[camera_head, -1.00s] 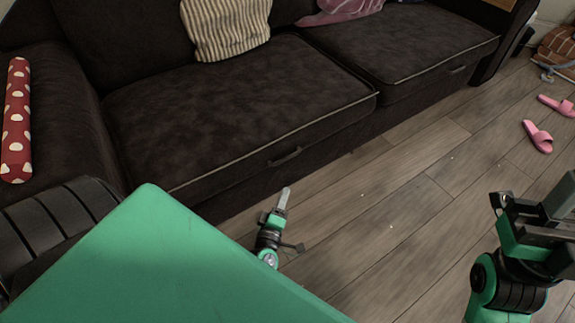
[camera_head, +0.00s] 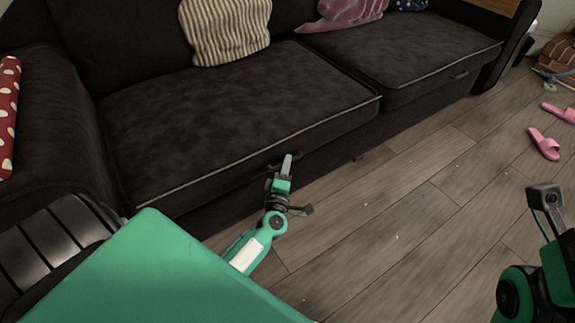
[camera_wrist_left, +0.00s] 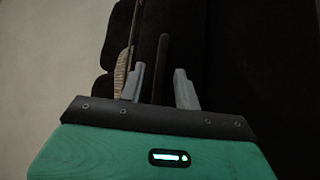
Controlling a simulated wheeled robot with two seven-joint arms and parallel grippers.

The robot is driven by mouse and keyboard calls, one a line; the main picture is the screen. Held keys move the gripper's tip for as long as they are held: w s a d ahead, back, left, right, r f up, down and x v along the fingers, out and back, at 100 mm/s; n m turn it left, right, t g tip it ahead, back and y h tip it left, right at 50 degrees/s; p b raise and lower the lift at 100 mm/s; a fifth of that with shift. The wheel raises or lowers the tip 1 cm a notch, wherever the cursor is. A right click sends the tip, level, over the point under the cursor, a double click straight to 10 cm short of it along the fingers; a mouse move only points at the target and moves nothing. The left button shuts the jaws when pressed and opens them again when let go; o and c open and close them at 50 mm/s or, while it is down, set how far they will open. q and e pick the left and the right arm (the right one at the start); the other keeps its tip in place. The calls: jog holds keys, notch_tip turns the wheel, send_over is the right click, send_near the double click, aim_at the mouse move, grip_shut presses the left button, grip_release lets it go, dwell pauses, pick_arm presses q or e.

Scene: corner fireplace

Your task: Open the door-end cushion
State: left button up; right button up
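The dark sofa has two seat cushions with pale piping: a near left one (camera_head: 220,115) and a far right one (camera_head: 400,50). Which is the door-end one I cannot tell. The left cushion's front handle (camera_head: 272,166) is partly covered by my left gripper (camera_head: 287,163). In the left wrist view a dark bar (camera_wrist_left: 162,60), apparently this handle, lies between the spread fingers of the left gripper (camera_wrist_left: 162,88), with gaps on both sides. The right cushion's handle (camera_head: 459,75) is clear.
A striped pillow (camera_head: 228,30) leans on the sofa back, with a pink cloth (camera_head: 342,12) farther right. A red dotted roll (camera_head: 8,110) lies on the left armrest. Pink slippers (camera_head: 545,143) lie on the wood floor (camera_head: 400,220), which is clear before the sofa.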

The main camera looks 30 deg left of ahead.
pick_arm(q)
jog(key=shift+x, duration=0.9)
grip_shut()
jog(key=shift+r, duration=0.2)
